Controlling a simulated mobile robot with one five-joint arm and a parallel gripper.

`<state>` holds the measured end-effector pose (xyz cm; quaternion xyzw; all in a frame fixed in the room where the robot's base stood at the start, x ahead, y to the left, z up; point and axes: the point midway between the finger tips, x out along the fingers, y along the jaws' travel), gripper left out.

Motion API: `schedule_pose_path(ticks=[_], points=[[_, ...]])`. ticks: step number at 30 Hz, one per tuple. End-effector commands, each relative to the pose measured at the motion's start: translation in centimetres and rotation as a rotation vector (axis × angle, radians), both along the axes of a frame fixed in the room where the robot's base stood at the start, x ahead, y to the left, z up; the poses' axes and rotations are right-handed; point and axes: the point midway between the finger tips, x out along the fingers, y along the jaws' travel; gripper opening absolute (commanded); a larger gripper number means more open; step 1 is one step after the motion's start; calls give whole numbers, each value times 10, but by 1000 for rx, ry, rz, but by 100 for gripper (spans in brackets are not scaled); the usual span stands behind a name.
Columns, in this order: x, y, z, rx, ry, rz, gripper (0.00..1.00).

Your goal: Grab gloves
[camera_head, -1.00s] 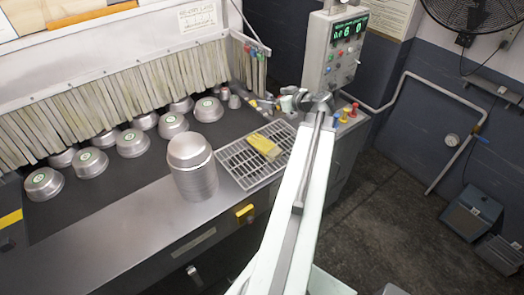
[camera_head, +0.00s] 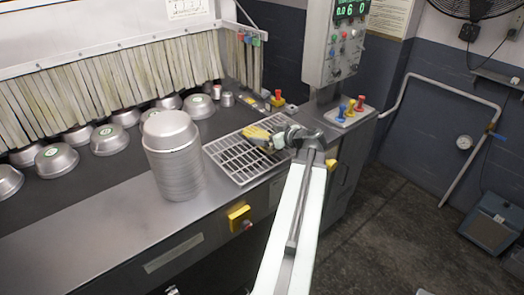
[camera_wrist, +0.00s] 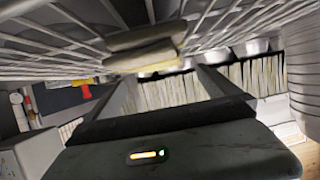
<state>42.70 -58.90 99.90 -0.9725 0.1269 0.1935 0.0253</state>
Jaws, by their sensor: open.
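The yellow gloves (camera_head: 256,133) lie on the metal grate (camera_head: 226,165) at the right end of the counter, partly hidden by my gripper in the head view. My gripper (camera_head: 272,137) is at the gloves' right side, low over the grate. In the wrist view the gloves (camera_wrist: 145,52) show as a pale and yellow bundle just beyond and between the open fingers of my gripper (camera_wrist: 165,90). Whether the fingers touch them I cannot tell.
A stack of metal pans (camera_head: 173,155) stands left of the grate. Several upturned pans (camera_head: 109,139) sit by the strip curtain (camera_head: 110,90).

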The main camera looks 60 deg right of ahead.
Motion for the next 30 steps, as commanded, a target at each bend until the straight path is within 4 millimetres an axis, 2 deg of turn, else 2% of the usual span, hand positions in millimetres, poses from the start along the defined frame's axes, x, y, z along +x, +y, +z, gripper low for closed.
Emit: schedule_pose_path(ticks=[3,8,14,22,28,29,30], points=[[4,-2,0,0,0,0,100],[21,-7,-9,1,1,1,100],[29,-10,-10,0,0,-1,100],[69,-22,-25,0,0,0,100],[70,-22,-23,0,0,-3,100],[70,-22,-23,0,0,-3,97],[70,-22,-23,0,0,-3,86]])
